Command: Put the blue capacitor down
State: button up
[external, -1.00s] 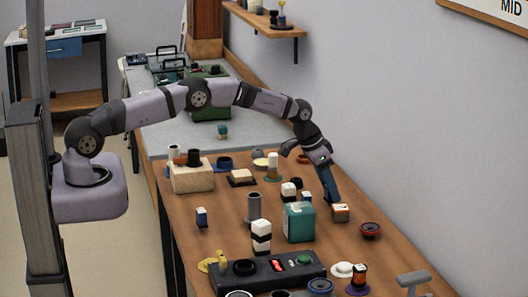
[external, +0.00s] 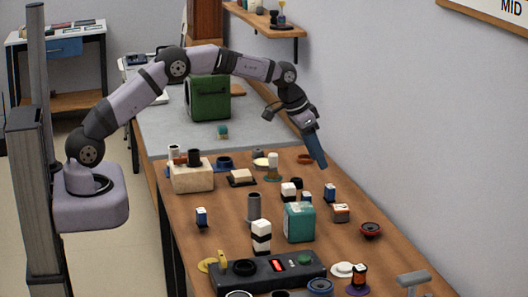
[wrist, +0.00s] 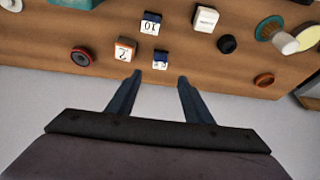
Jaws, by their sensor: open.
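In the wrist view the blue capacitor (wrist: 160,61) sits a little beyond my fingertips, beside the orange block (wrist: 124,50). My gripper (external: 321,163) is above it, apart from it, with nothing held. The wrist view shows its two fingers (wrist: 160,77) spread wide. Another blue capacitor (external: 306,197) stands near the green box; it shows marked "10" in the wrist view (wrist: 151,23). A third (external: 201,217) stands at the table's left.
A green box (external: 299,223), a white-topped block (external: 289,190) and a red-rimmed round part (external: 371,230) stand nearby. A dark control box (external: 268,272) lies at the front. Bare wood shows around the left capacitor. The wall is close on the right.

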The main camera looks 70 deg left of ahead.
jog(key=shift+r, duration=0.1)
jog(key=s+d+g, duration=0.1)
jog(key=s+d, duration=0.1)
jog(key=s, duration=0.4)
jog(key=s+d, duration=0.2)
jog(key=s, duration=0.5)
jog(key=s+d+g, duration=0.1)
jog(key=s+d, duration=0.1)
jog(key=s, duration=0.5)
jog(key=shift+g, duration=0.3)
jog(key=s+d+f+g, duration=0.1)
jog(key=s+f, duration=0.1)
jog(key=s, duration=0.8)
jog(key=s+d+f+g, duration=0.1)
jog(key=s+f, duration=0.1)
jog(key=s, duration=0.9)
jog(key=shift+d, duration=0.2)
notch_tip(320, 180, up, 3)
jog(key=p, duration=0.2)
jog(key=shift+f+p, duration=0.15)
jog(key=shift+p, duration=0.25)
